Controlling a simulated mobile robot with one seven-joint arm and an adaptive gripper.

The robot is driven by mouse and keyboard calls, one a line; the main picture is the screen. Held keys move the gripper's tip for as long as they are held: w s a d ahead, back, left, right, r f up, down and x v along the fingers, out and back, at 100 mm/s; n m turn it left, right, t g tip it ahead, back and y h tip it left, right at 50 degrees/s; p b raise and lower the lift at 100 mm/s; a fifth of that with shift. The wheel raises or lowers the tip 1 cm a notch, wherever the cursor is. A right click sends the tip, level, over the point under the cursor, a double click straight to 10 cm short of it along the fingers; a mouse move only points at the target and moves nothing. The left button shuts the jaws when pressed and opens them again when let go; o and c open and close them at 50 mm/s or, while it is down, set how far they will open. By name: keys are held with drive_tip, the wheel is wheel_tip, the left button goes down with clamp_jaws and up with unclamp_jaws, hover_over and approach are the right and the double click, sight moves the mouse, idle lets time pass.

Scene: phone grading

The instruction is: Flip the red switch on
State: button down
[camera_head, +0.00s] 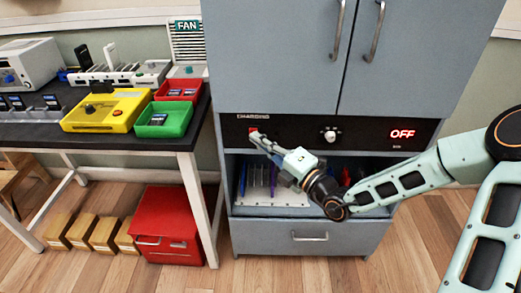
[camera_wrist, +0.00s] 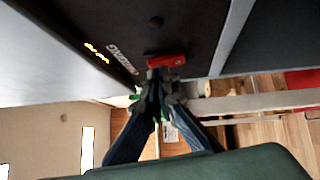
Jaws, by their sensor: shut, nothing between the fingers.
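The red switch (camera_head: 252,131) sits at the left end of the black control panel (camera_head: 290,133) on the grey cabinet. In the wrist view the red switch (camera_wrist: 167,60) is a small red block on the dark panel. My gripper (camera_head: 258,137) reaches in from the right, with its fingertips at the switch and covering part of it. In the wrist view my gripper (camera_wrist: 160,78) is shut with its fingers together and nothing between them. The tips are right beside the switch; I cannot tell if they touch. The display (camera_head: 402,133) at the panel's right reads OFF in red.
A white knob (camera_head: 330,135) is in the middle of the panel. Below is an open bay with a white rack (camera_head: 275,195) and a drawer (camera_head: 310,237). A black-topped table (camera_head: 90,143) with a yellow device (camera_head: 105,110) and trays stands left. A red cabinet (camera_head: 165,225) is under it.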

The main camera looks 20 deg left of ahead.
drive_tip(key=shift+r+p, duration=0.15)
drive_tip(key=shift+p, duration=0.15)
drive_tip(key=shift+w+a+r+p, duration=0.1)
drive_tip(key=shift+w+r+p, duration=0.15)
drive_tip(key=shift+p, duration=1.1)
drive_tip(key=shift+f+b, duration=0.3)
drive_tip(key=shift+r, duration=0.1)
